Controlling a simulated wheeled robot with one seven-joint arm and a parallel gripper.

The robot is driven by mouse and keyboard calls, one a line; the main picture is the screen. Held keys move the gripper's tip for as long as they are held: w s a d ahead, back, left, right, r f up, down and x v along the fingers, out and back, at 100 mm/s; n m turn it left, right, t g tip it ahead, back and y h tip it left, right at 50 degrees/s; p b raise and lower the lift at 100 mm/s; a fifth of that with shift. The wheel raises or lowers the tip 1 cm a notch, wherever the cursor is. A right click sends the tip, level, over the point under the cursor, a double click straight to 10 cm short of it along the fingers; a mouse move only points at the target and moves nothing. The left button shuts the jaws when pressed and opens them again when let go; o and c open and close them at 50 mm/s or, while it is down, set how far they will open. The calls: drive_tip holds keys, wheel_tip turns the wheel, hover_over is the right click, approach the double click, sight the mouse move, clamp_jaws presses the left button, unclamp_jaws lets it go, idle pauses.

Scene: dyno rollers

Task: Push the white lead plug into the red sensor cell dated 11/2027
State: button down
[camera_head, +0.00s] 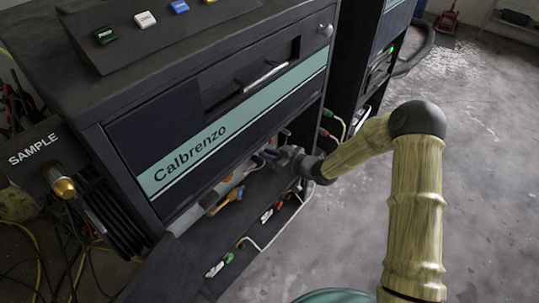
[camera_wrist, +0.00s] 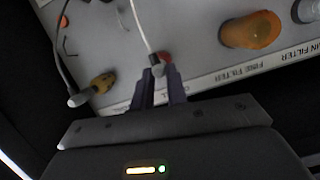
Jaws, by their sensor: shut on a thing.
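My gripper (camera_wrist: 160,84) is shut on a white plug (camera_wrist: 157,69), whose white lead (camera_wrist: 140,25) runs up out of the wrist view. A small red piece (camera_wrist: 165,57), perhaps the red sensor cell, shows just beyond the plug at the fingertips. I cannot tell whether plug and red piece touch, and no date is readable. In the head view my gripper (camera_head: 276,156) reaches into the open bay under the Calbrenzo panel, where plug and cell cannot be made out.
In the wrist view a yellow-brown piece (camera_wrist: 103,82) and a grey plug (camera_wrist: 79,98) lie left, and an orange filter (camera_wrist: 250,30) lies right. A labelled strip (camera_wrist: 235,75) edges the pale panel. The Calbrenzo cabinet (camera_head: 245,110) overhangs the bay.

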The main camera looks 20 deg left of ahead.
drive_tip(key=shift+w+a, duration=0.1)
drive_tip(key=shift+a, duration=0.1)
drive_tip(key=c, duration=1.3)
unclamp_jaws()
drive_tip(key=p+v, duration=0.2)
drive_tip(key=v, duration=1.5)
drive_tip(key=shift+d+r, duration=0.1)
drive_tip(key=shift+d, duration=0.15)
